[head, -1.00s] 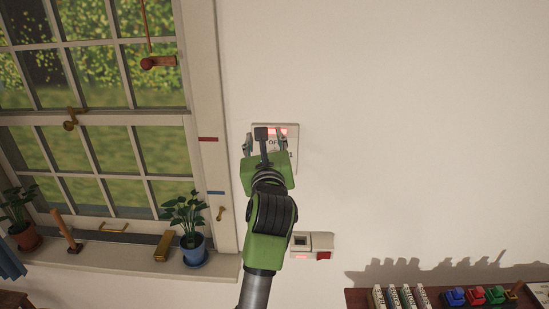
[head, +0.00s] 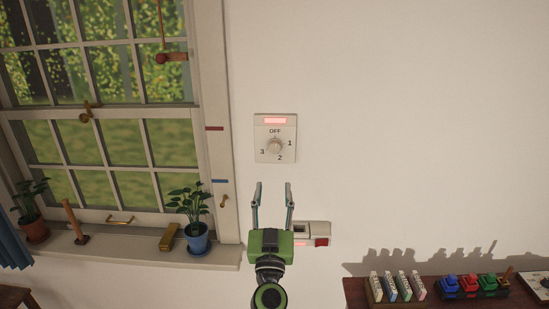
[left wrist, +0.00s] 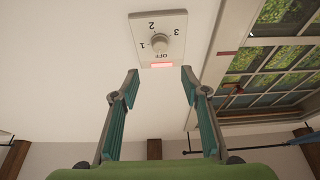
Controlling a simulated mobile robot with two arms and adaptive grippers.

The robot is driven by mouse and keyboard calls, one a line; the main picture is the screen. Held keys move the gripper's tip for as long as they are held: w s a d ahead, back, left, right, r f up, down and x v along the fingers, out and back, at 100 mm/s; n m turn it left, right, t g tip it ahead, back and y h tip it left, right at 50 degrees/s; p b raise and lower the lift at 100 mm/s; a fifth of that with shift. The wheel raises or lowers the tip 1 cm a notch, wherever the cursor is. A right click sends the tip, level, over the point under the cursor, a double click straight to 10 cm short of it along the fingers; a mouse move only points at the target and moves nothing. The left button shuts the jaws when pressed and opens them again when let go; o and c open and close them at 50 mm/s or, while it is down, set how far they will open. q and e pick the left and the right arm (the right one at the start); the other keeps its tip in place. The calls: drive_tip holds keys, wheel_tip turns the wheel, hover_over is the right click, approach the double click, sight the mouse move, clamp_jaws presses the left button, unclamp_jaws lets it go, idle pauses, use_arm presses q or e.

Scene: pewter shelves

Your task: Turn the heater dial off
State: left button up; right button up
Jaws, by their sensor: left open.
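The heater dial (head: 274,146) is a round pale knob on a white wall plate (head: 262,156). The plate is marked OFF at the top, 1 at the right, 2 at the bottom and 3 at the left. A red bar (head: 275,120) glows above OFF. Which mark the knob points to is too small to tell. My left gripper (head: 274,190) is open and empty, just below the plate and apart from it. In the left wrist view the dial (left wrist: 160,43) shows upside down beyond the open fingertips (left wrist: 159,78). My right gripper is not in view.
A wall switch box (head: 314,230) with a red button is partly behind my left gripper. The window (head: 90,110) and its sill, with potted plants (head: 197,238), are at the left. A shelf (head: 356,292) with small boxes and toy cars is at the lower right. The wall right of the dial is bare.

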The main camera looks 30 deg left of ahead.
sight(275, 149)
use_arm(q)
drive_tip(key=p+x, duration=0.2)
drive_tip(key=x, duration=1.2)
drive_tip(key=shift+a+f, duration=0.1)
drive_tip(key=shift+f, duration=0.05)
drive_tip(key=c, duration=1.1)
